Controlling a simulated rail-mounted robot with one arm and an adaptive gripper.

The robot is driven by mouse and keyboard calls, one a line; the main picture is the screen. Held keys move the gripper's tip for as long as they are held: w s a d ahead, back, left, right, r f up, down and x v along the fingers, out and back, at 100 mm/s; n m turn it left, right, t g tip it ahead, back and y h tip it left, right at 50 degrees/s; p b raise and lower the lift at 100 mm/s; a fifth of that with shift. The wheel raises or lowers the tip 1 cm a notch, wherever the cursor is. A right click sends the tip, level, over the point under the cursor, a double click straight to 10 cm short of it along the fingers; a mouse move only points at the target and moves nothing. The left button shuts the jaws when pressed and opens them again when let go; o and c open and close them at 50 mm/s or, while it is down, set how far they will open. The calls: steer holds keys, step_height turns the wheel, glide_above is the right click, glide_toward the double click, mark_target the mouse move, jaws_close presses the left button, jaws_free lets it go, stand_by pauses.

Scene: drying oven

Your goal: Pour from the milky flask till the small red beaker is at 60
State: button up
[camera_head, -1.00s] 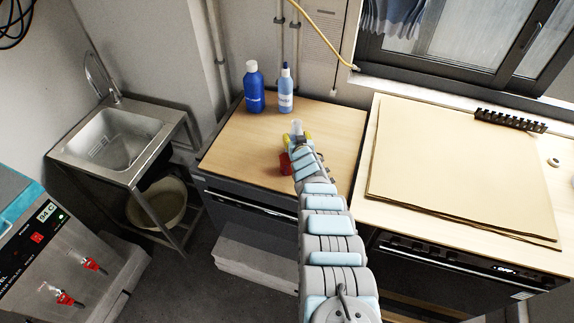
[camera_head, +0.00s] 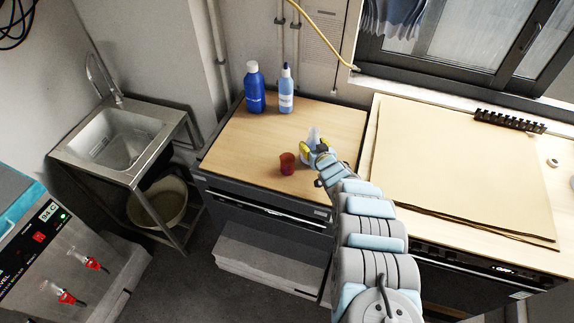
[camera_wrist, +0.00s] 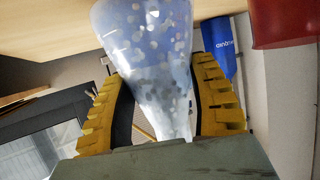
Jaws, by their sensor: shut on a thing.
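The milky flask (camera_head: 314,134) is whitish and translucent, and stands out of my gripper (camera_head: 313,149) above the wooden counter, neck up in the head view. In the wrist view the flask (camera_wrist: 150,55) sits between the two yellow fingers (camera_wrist: 165,110), which are shut on it. Speckled pale contents show through its wall; their level is unclear. The small red beaker (camera_head: 288,163) stands upright on the counter, left of and nearer than the gripper. Part of the beaker shows at the top right of the wrist view (camera_wrist: 282,22). Its fill and markings cannot be read.
A dark blue bottle (camera_head: 254,88) and a light blue bottle (camera_head: 286,90) stand at the counter's back. The wooden counter (camera_head: 235,145) is bare left of the beaker. A large board (camera_head: 460,170) lies on the right-hand counter. A sink (camera_head: 115,140) is at left.

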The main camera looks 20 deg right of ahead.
steer(key=shift+s+a+f+y+b, duration=0.1)
steer(key=shift+s+a+y+b, duration=0.1)
steer(key=shift+s, duration=0.55)
steer(key=shift+s+a+f+y+b, duration=0.1)
steer(key=shift+s+b, duration=0.05)
steer(key=shift+s, duration=0.55)
steer(key=shift+s+a+r+n, duration=0.1)
steer(key=shift+s+a+n, duration=0.3)
steer(key=shift+s, duration=0.3)
steer(key=shift+d+b, duration=0.2)
steer(key=shift+b, duration=0.1)
